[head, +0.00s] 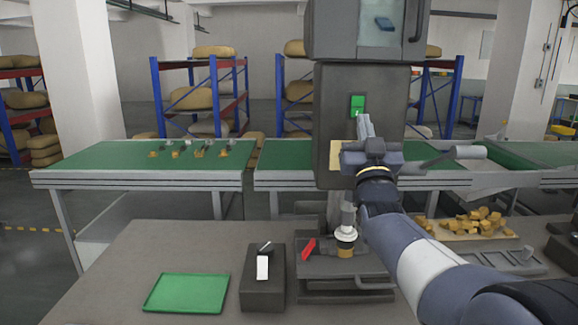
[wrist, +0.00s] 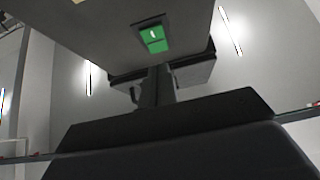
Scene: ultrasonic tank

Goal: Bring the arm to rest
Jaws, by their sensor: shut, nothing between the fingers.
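My gripper (head: 364,126) is raised in front of the grey machine column (head: 395,100), its fingers shut, empty and pointing up. In the head view its tip appears just below a green rocker switch (head: 357,106); I cannot tell whether they touch. The switch also shows in the wrist view (wrist: 153,40), on a grey panel, with a gap between it and the large dark shape at the bottom. My arm (head: 410,240) reaches up from the lower right of the head view.
On the near table are a green tray (head: 187,293), a dark block with a white switch (head: 263,280), a dark fixture with a red part (head: 309,249) and a bin of yellowish pieces (head: 470,226). A green conveyor (head: 110,155) runs behind. Open table lies at the left.

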